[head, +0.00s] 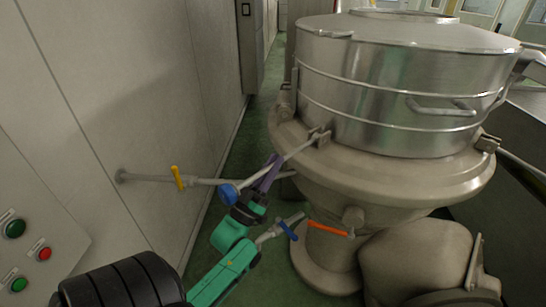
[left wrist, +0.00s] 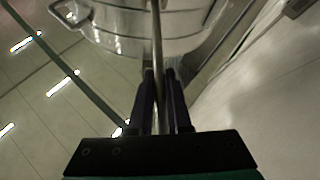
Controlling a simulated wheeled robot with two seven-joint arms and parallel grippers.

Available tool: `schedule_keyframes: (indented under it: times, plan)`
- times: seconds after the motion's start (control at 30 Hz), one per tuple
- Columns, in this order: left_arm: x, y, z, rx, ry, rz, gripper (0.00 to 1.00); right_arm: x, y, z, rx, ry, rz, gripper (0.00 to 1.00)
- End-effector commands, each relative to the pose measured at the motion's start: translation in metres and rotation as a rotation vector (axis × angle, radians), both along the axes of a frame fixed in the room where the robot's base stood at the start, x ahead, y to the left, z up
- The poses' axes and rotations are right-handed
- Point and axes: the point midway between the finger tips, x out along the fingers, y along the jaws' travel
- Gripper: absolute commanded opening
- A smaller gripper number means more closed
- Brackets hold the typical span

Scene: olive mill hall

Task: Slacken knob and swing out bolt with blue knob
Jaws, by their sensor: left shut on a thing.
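The bolt with the blue knob (head: 229,194) sticks out from the vessel flange. Its thin metal rod (head: 301,149) runs down and left from a bracket (head: 320,138) on the flange rim to the knob, tilted outward. My left gripper (head: 272,168), with dark purple fingers, is shut on the rod between bracket and knob. In the left wrist view the rod (left wrist: 157,40) passes between the two dark fingers (left wrist: 161,78). The knob is hidden in that view. My right gripper is in neither view.
The steel vessel (head: 400,95) stands on a beige flange (head: 390,172). A wall pipe with a yellow lever (head: 177,178) runs close left of the knob. A blue lever (head: 287,230) and an orange lever (head: 328,229) sit below. A button panel (head: 35,245) is at lower left.

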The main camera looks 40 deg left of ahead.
Motion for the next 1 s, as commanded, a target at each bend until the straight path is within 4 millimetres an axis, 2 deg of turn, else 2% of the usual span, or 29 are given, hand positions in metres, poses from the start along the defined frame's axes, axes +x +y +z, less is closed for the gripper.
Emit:
schedule_keyframes:
  times: [0.03, 0.37, 0.4, 0.43, 0.47, 0.8, 1.0]
  plan:
    - [-0.001, 0.0, 0.013, 0.002, 0.012, 0.0, 0.0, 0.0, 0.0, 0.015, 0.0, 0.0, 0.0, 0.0]
    - [-0.001, 0.0, 0.008, 0.005, 0.021, 0.001, 0.0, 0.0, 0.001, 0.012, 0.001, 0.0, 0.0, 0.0]
    - [-0.001, 0.0, 0.008, 0.005, 0.021, 0.0, 0.31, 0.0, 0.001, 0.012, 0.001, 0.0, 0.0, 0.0]
    - [-0.001, 0.0, 0.008, 0.005, 0.021, 0.0, 0.43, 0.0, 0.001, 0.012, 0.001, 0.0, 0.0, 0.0]
    - [-0.001, 0.0, 0.008, 0.005, 0.021, 0.001, 0.45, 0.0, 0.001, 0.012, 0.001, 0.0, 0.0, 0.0]
    - [-0.003, 0.0, 0.005, 0.003, 0.024, 0.001, 0.45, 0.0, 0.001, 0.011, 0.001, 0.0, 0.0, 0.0]
    - [-0.024, 0.0, -0.014, 0.003, 0.027, 0.003, 0.45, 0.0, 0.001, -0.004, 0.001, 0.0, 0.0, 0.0]
